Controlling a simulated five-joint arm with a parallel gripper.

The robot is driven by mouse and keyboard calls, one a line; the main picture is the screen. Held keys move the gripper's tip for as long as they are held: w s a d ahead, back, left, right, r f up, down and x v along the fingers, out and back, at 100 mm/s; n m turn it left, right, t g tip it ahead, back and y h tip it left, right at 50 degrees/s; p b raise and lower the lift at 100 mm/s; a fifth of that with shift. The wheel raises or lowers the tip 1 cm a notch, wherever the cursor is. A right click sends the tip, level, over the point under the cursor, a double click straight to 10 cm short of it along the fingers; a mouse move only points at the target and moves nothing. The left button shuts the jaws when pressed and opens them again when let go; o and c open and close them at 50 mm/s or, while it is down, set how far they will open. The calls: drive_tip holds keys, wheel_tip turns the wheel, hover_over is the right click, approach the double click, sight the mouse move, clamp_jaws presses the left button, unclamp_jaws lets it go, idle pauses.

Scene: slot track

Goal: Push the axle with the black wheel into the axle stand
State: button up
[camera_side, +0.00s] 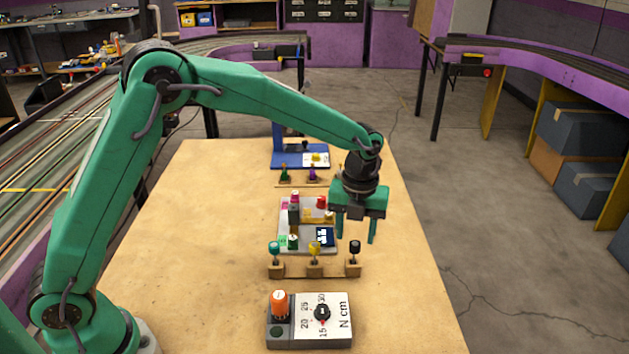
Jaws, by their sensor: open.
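The black wheel (354,247) sits on top of a short upright axle at the right end of the wooden axle stand (333,271). Its axle stands in the right block; I cannot tell how deep. A teal wheel (273,247) stands at the left end of the stand and a yellow wheel (314,248) in the middle, each on an upright axle. My green gripper (357,233) points down with its two fingers apart and nothing visible between them. In the picture its fingertips are just above and to either side of the black wheel; the exact gap is unclear.
A grey box with a dial and an orange knob (279,305) stands in front of the stand. Behind it lies a tray (287,207) with several small parts. Farther back are a small rack with green and purple pieces (312,173) and a blue fixture (281,150). The right side of the table is clear.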

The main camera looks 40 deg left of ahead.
sight(355, 243)
drive_tip(key=shift+f, duration=0.45)
drive_tip(key=shift+f, duration=2.6)
drive_tip(key=shift+w, duration=0.1)
clamp_jaws()
